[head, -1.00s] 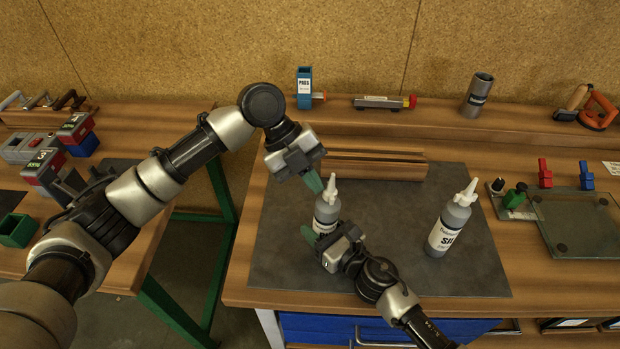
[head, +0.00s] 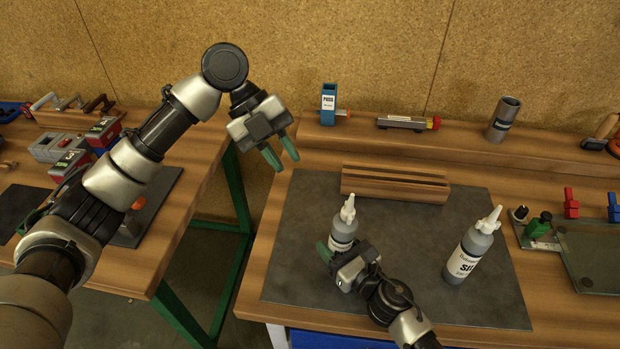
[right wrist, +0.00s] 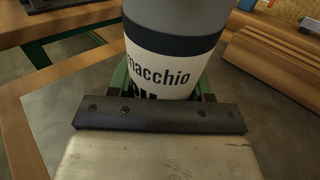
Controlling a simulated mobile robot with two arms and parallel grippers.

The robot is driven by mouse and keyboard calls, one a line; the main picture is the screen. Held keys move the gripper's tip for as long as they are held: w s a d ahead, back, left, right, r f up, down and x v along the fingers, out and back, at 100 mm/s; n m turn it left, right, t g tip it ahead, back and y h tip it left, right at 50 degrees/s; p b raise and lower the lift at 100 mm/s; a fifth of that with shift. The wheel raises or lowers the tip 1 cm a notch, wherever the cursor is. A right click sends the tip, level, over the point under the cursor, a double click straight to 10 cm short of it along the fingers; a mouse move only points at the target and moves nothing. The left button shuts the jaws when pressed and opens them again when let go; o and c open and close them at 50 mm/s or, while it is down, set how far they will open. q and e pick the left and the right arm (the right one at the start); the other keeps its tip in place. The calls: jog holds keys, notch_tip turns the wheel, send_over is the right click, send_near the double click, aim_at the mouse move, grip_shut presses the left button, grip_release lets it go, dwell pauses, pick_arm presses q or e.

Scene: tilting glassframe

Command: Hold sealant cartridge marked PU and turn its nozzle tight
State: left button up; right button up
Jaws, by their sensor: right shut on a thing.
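The sealant cartridge (head: 344,232) is grey with a white nozzle (head: 348,208) on top and stands upright on the dark mat. My right gripper (head: 328,254) is shut on its lower body. The right wrist view shows the cartridge (right wrist: 175,25) close up, with "macchio" on its white label and large letters below, cut off by the gripper. My left gripper (head: 281,155) is open and empty, with its green fingers apart, up and to the left of the nozzle. A second cartridge (head: 472,252), marked "SIL", stands apart on the right of the mat.
A grooved wooden block (head: 395,184) lies behind the cartridges. A blue holder (head: 328,104), a small tool (head: 408,123) and a grey cylinder (head: 503,118) stand on the back ledge. A glass plate fixture (head: 590,255) lies at right.

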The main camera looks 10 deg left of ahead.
aim_at(344, 210)
pick_arm(q)
jog(key=o, duration=0.8)
jog(key=s+d+f+n+h, duration=0.2)
jog(key=f+h, duration=0.1)
jog(key=s+f+n+h, duration=0.1)
jog(key=n+h, duration=0.1)
jog(key=shift+d+f, duration=0.35)
jog(key=shift+d, duration=0.05)
jog(key=shift+o, duration=0.2)
jog(key=shift+s+a+f+n+t+h, duration=0.8)
jog(key=shift+s+f+n+t+h, duration=0.75)
jog(key=shift+n+t+h, duration=2.75)
jog(key=w+d+n+y, duration=0.1)
jog(key=d, duration=0.2)
jog(key=d+g+y, duration=0.1)
jog(key=d, duration=0.3)
jog(key=w+d+n+g+y, duration=0.1)
jog(key=d, duration=0.2)
jog(key=shift+w+d+f+n, duration=0.3)
jog(key=shift+w+d, duration=0.05)
jog(key=shift+d, duration=0.05)
